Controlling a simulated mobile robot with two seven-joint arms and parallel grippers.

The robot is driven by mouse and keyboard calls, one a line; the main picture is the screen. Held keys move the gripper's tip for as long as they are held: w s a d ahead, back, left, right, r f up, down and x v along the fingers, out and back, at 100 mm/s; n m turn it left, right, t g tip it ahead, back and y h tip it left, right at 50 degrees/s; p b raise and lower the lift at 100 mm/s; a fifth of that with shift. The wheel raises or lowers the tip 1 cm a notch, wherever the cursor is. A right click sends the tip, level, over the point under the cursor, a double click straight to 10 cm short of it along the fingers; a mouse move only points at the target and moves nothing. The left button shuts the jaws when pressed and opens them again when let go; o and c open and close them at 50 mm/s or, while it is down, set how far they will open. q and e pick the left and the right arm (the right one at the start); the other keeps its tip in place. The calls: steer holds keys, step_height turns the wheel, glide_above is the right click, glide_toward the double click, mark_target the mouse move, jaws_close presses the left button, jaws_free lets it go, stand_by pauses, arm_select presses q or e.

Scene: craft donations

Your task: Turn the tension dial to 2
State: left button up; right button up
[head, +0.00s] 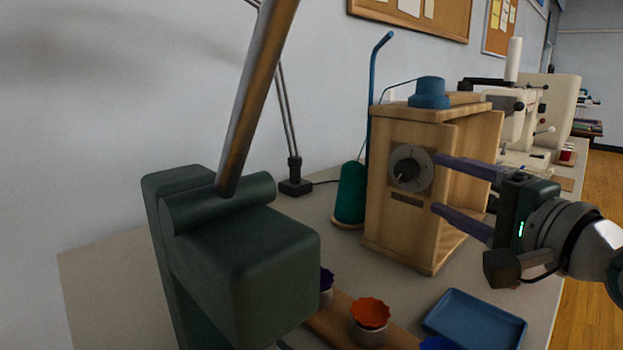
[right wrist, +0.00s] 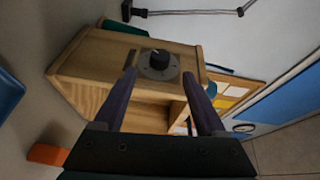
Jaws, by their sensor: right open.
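The tension dial (head: 408,168) is a dark knob on a round grey plate, on the front face of a wooden box (head: 398,233). The numbers on its plate are too small to read. In the right wrist view the dial (right wrist: 159,59) lies just beyond and between the fingertips. My right gripper (head: 435,183) is open, its two purple fingers pointing at the box face from the right. The fingers appear apart from the knob, with nothing between them. My left gripper is not in view.
A teal thread cone (head: 350,194) stands left of the box, and a blue knob-like piece (head: 430,92) sits on top. A blue tray (head: 475,322) and an orange-topped cup (head: 370,317) are in front.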

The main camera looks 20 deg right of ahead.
mark_target(412, 174)
steer(key=w+b, duration=0.1)
steer(key=w, duration=0.5)
steer(key=shift+w+f, duration=0.1)
steer(key=shift+w, duration=0.25)
steer(key=shift+c, duration=0.2)
jaws_close()
